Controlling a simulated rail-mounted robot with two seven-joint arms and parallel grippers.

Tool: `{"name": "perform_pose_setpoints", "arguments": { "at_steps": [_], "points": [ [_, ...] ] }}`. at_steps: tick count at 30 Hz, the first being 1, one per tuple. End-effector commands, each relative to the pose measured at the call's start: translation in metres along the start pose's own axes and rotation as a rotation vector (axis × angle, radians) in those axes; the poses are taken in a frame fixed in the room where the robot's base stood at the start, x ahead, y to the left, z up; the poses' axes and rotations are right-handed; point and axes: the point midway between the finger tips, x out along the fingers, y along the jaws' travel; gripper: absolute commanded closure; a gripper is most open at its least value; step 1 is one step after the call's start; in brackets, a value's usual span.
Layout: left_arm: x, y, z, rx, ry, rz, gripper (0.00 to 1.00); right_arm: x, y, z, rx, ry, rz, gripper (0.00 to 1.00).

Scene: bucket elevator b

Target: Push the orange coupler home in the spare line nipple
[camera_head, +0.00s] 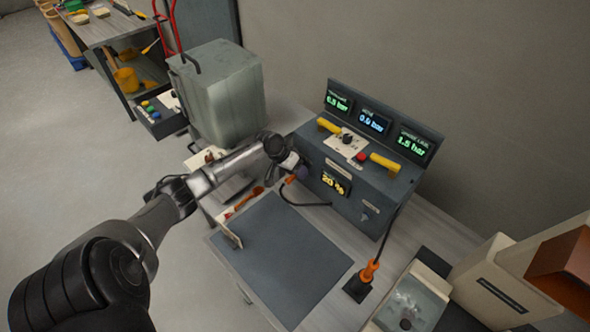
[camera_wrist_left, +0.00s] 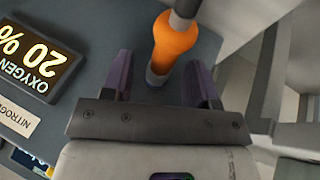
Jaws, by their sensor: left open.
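My left gripper (camera_head: 299,168) is at the left front of the grey control box, near its 20 % display. In the left wrist view its two purple fingers (camera_wrist_left: 159,66) are open, one on each side of an orange coupler (camera_wrist_left: 174,42). A dark hose (camera_wrist_left: 184,12) leaves the coupler's far end; a grey-purple ring (camera_wrist_left: 156,78) shows at its near end. I cannot tell how far it is seated. In the head view this coupler (camera_head: 290,180) is small and partly hidden. A second orange coupler (camera_head: 369,270) stands in a black block (camera_head: 357,287) at the right. My right gripper is not in view.
The control box (camera_head: 335,212) has lit displays and yellow handles. A dark mat (camera_head: 280,255) lies clear in front. A grey metal housing (camera_head: 225,95) stands behind left. Beige equipment (camera_head: 490,285) stands at the right. A black hose (camera_head: 389,235) runs near the box.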

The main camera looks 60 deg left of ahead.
Motion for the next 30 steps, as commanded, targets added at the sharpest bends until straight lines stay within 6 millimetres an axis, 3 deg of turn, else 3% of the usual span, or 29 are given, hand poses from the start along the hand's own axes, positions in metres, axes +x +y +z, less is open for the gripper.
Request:
{"name": "perform_pose_setpoints", "arguments": {
  "at_steps": [3,20,30],
  "points": [
    [-0.0001,0.0000,0.0001,0.000,0.000,0.000,0.46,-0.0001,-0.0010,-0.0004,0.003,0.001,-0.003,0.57],
    [-0.0003,-0.0002,0.0001,0.000,0.000,-0.001,1.00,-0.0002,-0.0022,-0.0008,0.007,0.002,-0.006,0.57],
    [-0.0010,-0.0001,0.0005,0.000,0.000,-0.001,1.00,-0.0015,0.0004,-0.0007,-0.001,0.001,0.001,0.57]
  ]
}}
